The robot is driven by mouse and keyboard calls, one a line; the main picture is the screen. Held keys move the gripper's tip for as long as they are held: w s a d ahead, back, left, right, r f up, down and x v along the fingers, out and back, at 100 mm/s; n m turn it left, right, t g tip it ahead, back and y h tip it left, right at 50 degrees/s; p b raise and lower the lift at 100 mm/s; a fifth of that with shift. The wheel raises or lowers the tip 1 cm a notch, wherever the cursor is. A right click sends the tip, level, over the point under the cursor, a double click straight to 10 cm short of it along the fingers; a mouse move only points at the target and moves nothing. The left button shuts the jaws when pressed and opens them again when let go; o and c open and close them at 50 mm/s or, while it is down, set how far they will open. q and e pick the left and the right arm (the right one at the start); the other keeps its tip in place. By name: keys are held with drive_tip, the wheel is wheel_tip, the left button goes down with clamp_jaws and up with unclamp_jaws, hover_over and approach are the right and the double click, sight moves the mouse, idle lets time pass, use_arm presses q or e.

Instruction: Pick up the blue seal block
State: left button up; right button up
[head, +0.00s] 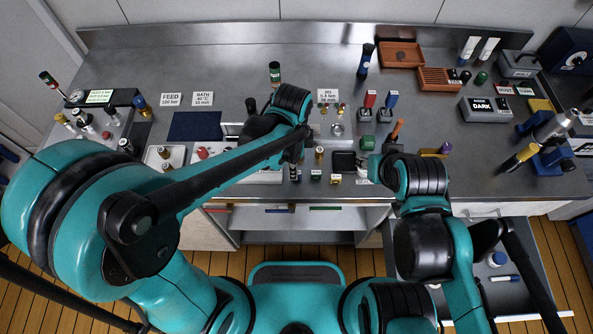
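A small block with a blue top (391,100) stands upright on the steel bench, right of a similar red-topped block (370,99). It looks like the blue seal block, but it is too small to be sure. My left gripper (296,152) is over the middle of the bench, left of these blocks. Its fingers are dark and tiny, so its opening is unclear. My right gripper (376,165) is low near the bench's front edge, in front of the blue-topped block and apart from it. Its fingers are mostly hidden by its own wrist.
Several small coloured blocks line the front edge. A tall dark-blue bottle (365,62), brown trays (401,55) and a dark box (485,109) stand behind and right. An open drawer (535,262) juts out at lower right.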

use_arm(q)
drive_tip(key=f, duration=0.2)
drive_tip(key=f+b, duration=0.1)
drive_tip(key=f, duration=0.1)
drive_tip(key=f+b, duration=0.1)
drive_tip(key=shift+w+d+f, duration=0.15)
drive_tip(key=shift+w+f, duration=0.1)
drive_tip(key=shift+f, duration=0.15)
clamp_jaws()
